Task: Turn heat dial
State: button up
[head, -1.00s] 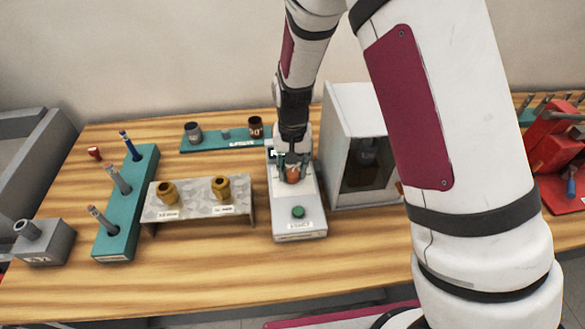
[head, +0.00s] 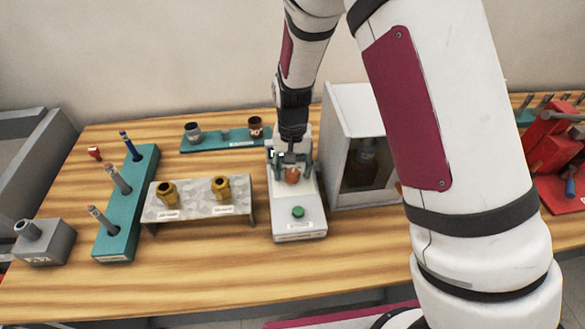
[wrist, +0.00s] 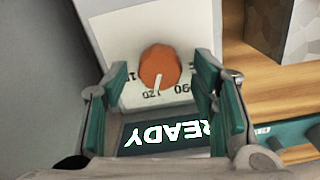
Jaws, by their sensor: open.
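The orange-brown round heat dial (wrist: 159,66) sits on the white panel of a small device (head: 299,225), with a white pointer line toward the number markings, near what reads as 120. A dark screen (wrist: 165,136) beside it reads READY, upside down in the wrist view. My gripper (head: 292,162) is open above the device; in the wrist view its teal fingers (wrist: 160,75) stand on either side of the dial, with gaps on both sides. The dial (head: 292,175) also shows between the fingers in the head view. I cannot tell how far above the panel the fingertips are.
A green button (head: 298,212) is on the device's front. A grey-white cabinet (head: 345,120) stands close on the right. A metal stand (head: 195,206) with two brass parts is on the left, and a teal rack (head: 225,146) stands behind. Bare wood lies in front.

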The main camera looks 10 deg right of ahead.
aim_at(292, 171)
notch_tip(292, 171, up, 12)
dwell(0.6)
